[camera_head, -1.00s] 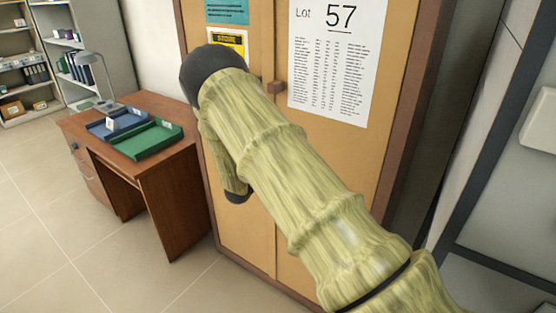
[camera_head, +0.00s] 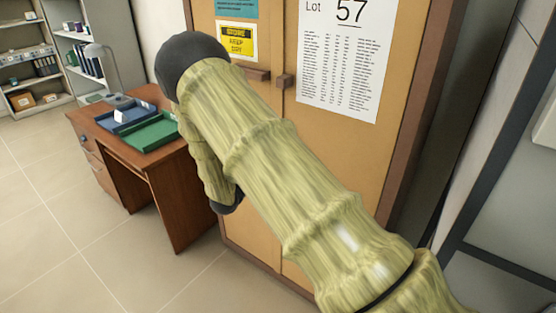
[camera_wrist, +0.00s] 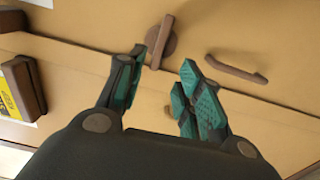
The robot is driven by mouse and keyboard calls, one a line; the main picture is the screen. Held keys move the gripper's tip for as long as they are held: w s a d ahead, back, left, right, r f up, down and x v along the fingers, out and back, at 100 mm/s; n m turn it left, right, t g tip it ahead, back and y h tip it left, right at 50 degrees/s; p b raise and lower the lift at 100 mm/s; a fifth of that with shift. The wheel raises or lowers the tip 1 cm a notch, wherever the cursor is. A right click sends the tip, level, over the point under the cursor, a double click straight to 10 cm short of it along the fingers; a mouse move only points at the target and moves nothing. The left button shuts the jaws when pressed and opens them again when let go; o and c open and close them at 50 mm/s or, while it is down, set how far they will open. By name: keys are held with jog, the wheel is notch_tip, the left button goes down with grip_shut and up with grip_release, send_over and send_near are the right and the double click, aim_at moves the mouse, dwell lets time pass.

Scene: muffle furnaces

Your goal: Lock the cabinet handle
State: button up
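The tan wooden cabinet (camera_head: 320,170) stands before me with both doors closed. In the wrist view, a brown turning handle (camera_wrist: 160,42) with a round base sits on one door, just beyond my fingertips. A curved brown pull (camera_wrist: 236,68) is to its right on the same door. A small brown part between the fingers is mostly hidden. In the head view, my arm hides the gripper.
A wooden desk (camera_head: 170,190) with a blue tray (camera_head: 118,118) and a green tray (camera_head: 150,136) stands left of the cabinet. Shelves (camera_head: 85,50) are behind it. A grey frame (camera_head: 490,200) is close on the right. The floor at lower left is clear.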

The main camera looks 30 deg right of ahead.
jog(key=shift+v, duration=1.4)
jog(key=shift+f, duration=0.1)
jog(key=s+a+f+y, duration=0.3)
jog(key=s+f+y, duration=0.2)
jog(key=s+f, duration=0.5)
jog(key=s+a+f+y, duration=0.2)
jog(key=s+f+y, duration=0.4)
jog(key=f, duration=0.7)
jog(key=s+a+f+m+g+y, duration=0.1)
jog(key=s+a+f+g+y, duration=0.1)
jog(key=s, duration=0.9)
jog(key=s+a+f+m+g+y, duration=0.2)
jog(key=s+a, duration=0.3)
jog(key=s, duration=0.6)
jog(key=s+a+f+m+g+y, duration=0.1)
jog(key=s+a+f+m+g, duration=0.1)
jog(key=s, duration=0.8)
jog(key=a+f+g, duration=0.1)
jog(key=a, duration=0.1)
jog(key=shift+s+a+f+y, duration=0.25)
jog(key=shift+s+y, duration=0.15)
